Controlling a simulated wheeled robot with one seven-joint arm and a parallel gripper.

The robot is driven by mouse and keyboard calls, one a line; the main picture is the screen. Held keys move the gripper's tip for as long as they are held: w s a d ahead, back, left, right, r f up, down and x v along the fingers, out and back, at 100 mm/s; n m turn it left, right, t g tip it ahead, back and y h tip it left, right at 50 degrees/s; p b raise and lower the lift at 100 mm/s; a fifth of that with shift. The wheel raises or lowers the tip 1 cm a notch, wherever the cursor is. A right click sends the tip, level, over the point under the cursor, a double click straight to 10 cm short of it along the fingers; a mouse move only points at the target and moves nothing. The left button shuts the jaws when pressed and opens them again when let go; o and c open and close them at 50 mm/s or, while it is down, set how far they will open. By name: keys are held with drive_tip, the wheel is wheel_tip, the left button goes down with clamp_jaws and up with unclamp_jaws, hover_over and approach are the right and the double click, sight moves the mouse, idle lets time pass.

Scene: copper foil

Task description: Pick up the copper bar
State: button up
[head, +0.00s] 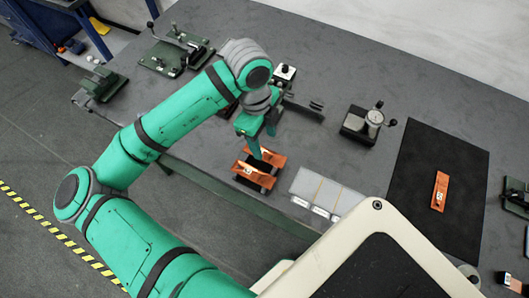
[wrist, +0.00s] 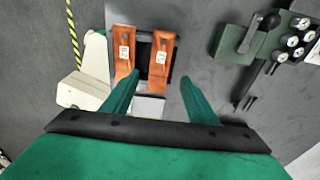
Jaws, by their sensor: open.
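Two orange copper bars lie side by side across a dark support near the table's front edge. In the head view one is the farther bar (head: 272,158) and the other the nearer bar (head: 251,179). Both bars carry a white label. In the wrist view they show as the left bar (wrist: 124,45) and the right bar (wrist: 162,55). Another copper bar (head: 439,192) lies on the black mat (head: 420,160) at right. My gripper (head: 262,144) is open near the paired bars; its fingers (wrist: 161,78) show empty in the wrist view, with the right bar between their tips.
Several labelled pale panels (head: 318,190) lie right of the paired bars. A small press-like device (head: 365,122) stands behind them. A green tool (head: 175,52) sits at the back left, and a green block with round knobs (wrist: 285,45) stands at the wrist view's right.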

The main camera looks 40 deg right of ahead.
sight(265, 154)
wheel_tip(265, 154, down, 5)
drive_tip(key=shift+r, duration=0.1)
idle(0.3)
drive_tip(key=c, duration=1.3)
